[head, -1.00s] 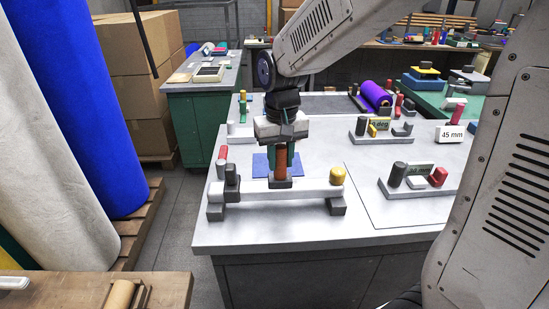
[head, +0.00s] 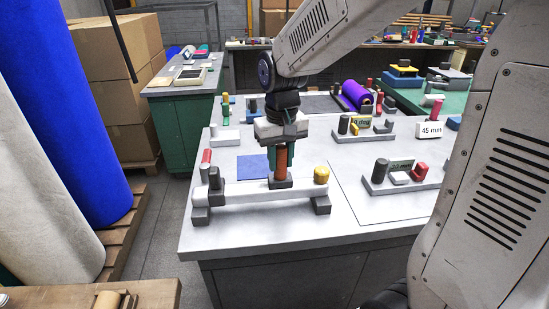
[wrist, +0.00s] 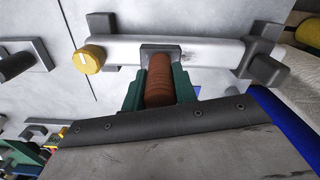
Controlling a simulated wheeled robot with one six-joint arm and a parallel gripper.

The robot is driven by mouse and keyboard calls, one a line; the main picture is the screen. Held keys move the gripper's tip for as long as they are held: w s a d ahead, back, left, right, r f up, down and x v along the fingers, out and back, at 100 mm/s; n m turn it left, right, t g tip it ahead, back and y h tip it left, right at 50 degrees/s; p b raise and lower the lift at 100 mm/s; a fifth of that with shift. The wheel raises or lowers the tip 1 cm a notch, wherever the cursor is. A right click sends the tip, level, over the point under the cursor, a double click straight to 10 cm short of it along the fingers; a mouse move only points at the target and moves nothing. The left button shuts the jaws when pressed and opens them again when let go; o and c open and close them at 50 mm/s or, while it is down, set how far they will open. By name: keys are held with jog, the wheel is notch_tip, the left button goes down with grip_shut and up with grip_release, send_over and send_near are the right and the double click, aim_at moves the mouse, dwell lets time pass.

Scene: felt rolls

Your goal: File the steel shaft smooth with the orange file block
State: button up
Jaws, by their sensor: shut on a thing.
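The steel shaft (head: 240,195) is a pale grey bar lying across dark supports near the front of the workbench, with a yellow cap (head: 321,175) at its right end. The file block has an orange-brown upright handle (head: 281,162) and a dark base (head: 281,183). My gripper (head: 282,155) is shut on the handle and points down. The base appears to rest on the shaft, nearer the yellow cap. In the wrist view the green fingers (wrist: 158,90) flank the ribbed handle, and the shaft (wrist: 213,53) runs past the base with dark marks beside it.
A blue pad (head: 253,166) lies behind the shaft. A rack with red, dark and white pieces (head: 405,176) stands to the right, and a purple roll (head: 356,95) farther back. Large felt rolls (head: 75,110) stand left. Bare bench (head: 340,220) lies right of the shaft.

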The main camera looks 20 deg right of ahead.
jog(key=shift+s+d+f, duration=0.1)
jog(key=shift+s+d, duration=0.1)
jog(key=shift+d, duration=0.3)
jog(key=shift+s+d, duration=0.15)
jog(key=shift+d, duration=0.35)
jog(key=shift+w+a, duration=0.2)
jog(key=shift+a, duration=0.45)
jog(key=shift+w+a, duration=0.25)
jog(key=shift+a, duration=0.35)
jog(key=shift+w+a, duration=0.2)
jog(key=shift+a, duration=0.45)
jog(key=shift+w+a, duration=0.3)
jog(key=shift+a, duration=0.65)
jog(key=shift+w+a, duration=0.25)
jog(key=shift+a, duration=0.65)
jog(key=shift+d, duration=0.15)
jog(key=shift+s+d, duration=0.3)
jog(key=shift+d, duration=0.6)
jog(key=shift+s+d, duration=0.3)
jog(key=shift+d, duration=0.55)
